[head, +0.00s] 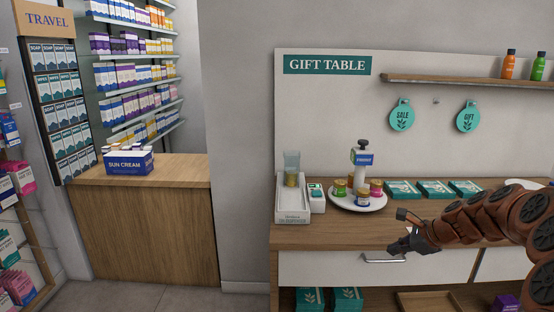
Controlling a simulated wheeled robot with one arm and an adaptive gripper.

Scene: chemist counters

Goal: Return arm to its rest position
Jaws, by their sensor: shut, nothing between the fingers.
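My arm (485,215) reaches in from the right edge of the head view, orange-brown with dark joints. My gripper (401,245) is at its left end, dark and small, shut and empty. It shows in front of the gift table's white drawer front (325,266), just above the drawer handle (383,259). I cannot tell whether it touches the drawer. The arm hides part of the table's right side.
The gift table (290,237) carries a dispenser (292,200), a round white stand (341,203) with small jars, and teal boxes (435,188). A wooden counter (145,220) with a sun cream box (128,163) stands left. Floor (190,299) between them looks clear.

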